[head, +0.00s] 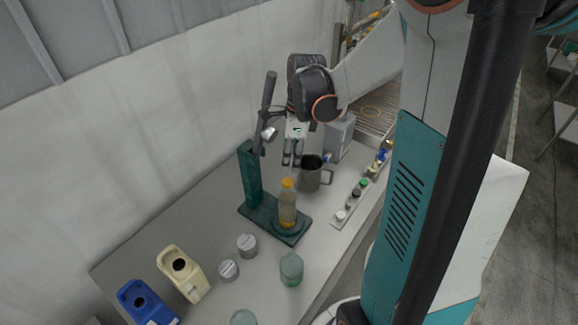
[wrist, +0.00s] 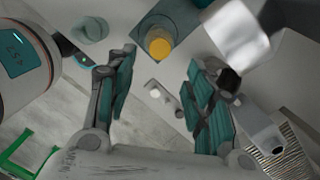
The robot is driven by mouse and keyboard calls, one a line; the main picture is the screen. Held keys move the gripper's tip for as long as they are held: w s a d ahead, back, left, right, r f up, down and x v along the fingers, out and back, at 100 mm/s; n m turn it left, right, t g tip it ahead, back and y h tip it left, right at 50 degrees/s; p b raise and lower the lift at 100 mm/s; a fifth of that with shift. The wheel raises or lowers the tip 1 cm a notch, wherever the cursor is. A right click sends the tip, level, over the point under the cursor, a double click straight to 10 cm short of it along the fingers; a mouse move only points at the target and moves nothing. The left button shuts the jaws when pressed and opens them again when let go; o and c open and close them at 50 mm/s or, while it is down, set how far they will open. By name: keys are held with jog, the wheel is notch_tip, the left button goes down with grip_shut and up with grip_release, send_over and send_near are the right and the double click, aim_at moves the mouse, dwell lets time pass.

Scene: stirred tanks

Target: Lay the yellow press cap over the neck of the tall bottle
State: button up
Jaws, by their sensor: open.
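The tall bottle (head: 287,210), clear with amber liquid, stands upright on the base of the dark green press stand (head: 252,180). The yellow press cap (head: 287,183) is at the top of the bottle, over its neck; whether it is fully seated I cannot tell. In the wrist view the cap (wrist: 160,47) shows from above as a yellow disc, with the bottle below it. My gripper (head: 292,157) is open and empty above the cap, pointing down. In the wrist view its two fingers are spread on either side, apart from the cap.
A metal mug (head: 312,173) stands close behind the bottle at right. A rail of small capped vials (head: 351,198) lies to the right. Cream (head: 186,276) and blue (head: 146,303) jugs, grey round pieces (head: 247,244) and a green glass jar (head: 291,269) stand in front.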

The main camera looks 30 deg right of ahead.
jog(key=shift+s+d+r, duration=0.1)
jog(key=shift+r, duration=1)
jog(key=shift+d+r, duration=0.1)
jog(key=shift+r, duration=1)
